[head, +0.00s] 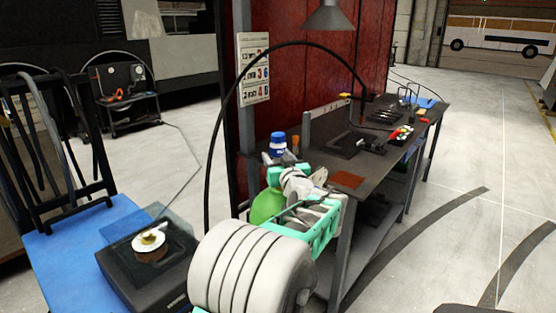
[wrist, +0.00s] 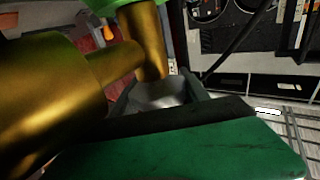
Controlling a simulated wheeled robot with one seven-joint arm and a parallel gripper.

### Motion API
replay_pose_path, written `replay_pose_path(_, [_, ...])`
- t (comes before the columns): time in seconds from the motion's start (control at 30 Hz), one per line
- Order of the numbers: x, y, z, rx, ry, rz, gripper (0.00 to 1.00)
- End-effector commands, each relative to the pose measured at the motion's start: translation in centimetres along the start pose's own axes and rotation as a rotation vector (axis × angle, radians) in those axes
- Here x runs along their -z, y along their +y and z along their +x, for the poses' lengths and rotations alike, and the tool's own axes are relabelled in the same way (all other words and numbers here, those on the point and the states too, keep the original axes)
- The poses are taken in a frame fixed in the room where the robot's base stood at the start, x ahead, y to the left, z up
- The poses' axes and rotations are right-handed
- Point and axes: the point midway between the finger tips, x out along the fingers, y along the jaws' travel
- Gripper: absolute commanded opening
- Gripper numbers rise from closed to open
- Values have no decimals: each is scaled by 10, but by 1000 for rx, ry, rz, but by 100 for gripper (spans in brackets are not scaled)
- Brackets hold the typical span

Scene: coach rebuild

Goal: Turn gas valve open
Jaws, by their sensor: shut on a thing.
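The gas valve (wrist: 150,45) fills the upper left of the wrist view as brass-coloured parts: a thick cylinder at left and a narrower stem running down to a pale grey end piece. Part of a green body (wrist: 104,5) shows above it. My gripper (wrist: 162,93), with dark green fingers, is shut around the pale end piece at the stem's foot. The near finger hides part of this contact. In the head view a green rounded body (head: 267,205) shows behind my white and teal arm. There my arm hides the valve, and I cannot tell how far it is turned.
A workbench (head: 345,205) with tools stands beyond my arm, along a red wall. A black hose (head: 207,150) arches over in front of it. The floor at right is clear.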

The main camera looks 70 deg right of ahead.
Motion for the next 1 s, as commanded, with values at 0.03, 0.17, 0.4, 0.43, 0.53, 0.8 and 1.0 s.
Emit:
replay_pose_path(0.03, [0, 0, 0, -2, 0, 0, 12])
replay_pose_path(0.17, [0, 0, 0, -1, 0, 1, 57])
replay_pose_path(0.4, [0, 0, 0, -1, 0, 1, 75])
replay_pose_path(0.43, [0, 0, 0, -1, 0, 1, 75])
replay_pose_path(0.53, [0, 0, 0, -1, 0, 1, 75])
replay_pose_path(0.8, [0, 1, -25, -5, 1, 0, 75])
replay_pose_path(1.0, [0, 2, -65, -5, 0, 1, 75])
